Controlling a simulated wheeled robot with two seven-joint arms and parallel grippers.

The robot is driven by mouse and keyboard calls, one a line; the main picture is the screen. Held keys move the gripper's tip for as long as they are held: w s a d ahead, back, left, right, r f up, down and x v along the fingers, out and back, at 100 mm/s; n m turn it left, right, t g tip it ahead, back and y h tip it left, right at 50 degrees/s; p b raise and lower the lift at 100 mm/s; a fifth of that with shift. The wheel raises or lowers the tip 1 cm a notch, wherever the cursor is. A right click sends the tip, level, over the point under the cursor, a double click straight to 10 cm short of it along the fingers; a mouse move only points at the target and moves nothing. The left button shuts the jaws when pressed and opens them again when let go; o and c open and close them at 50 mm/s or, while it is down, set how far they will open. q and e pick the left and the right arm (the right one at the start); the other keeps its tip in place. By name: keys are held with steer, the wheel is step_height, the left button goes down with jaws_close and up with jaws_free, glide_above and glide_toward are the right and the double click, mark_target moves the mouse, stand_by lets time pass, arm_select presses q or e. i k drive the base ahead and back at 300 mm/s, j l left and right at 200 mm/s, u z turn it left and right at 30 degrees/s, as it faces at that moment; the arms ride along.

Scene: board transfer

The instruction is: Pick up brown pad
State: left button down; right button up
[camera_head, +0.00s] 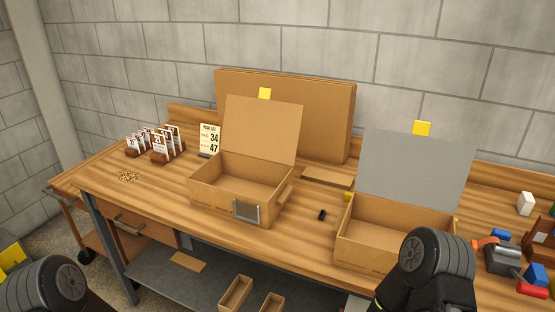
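A flat brown piece (327,176) lies on the table behind the gap between the two cardboard boxes; it may be the brown pad. Another flat brown piece (188,262) lies on the grey lower shelf under the table. I cannot tell for sure which one is the pad. Only dark links of my arms show, at the bottom left and bottom right. The fingers of both grippers are out of view.
An open cardboard box (208,200) with a grey handle stands mid-table. A second open box (360,246) with a grey lid stands right, partly hidden by my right arm. A large cardboard panel (330,110) leans behind. Card holders (160,157) stand left; small coloured items lie far right.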

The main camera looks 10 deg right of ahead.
mark_target(332, 179)
steer(key=i+j+u, duration=0.1)
steer(key=i+j, duration=0.15)
steer(key=i+j+u, duration=0.1)
steer(key=i, duration=0.35)
steer(key=i+j+u, duration=0.1)
steer(key=i+j, duration=0.2)
steer(key=i, duration=0.1)
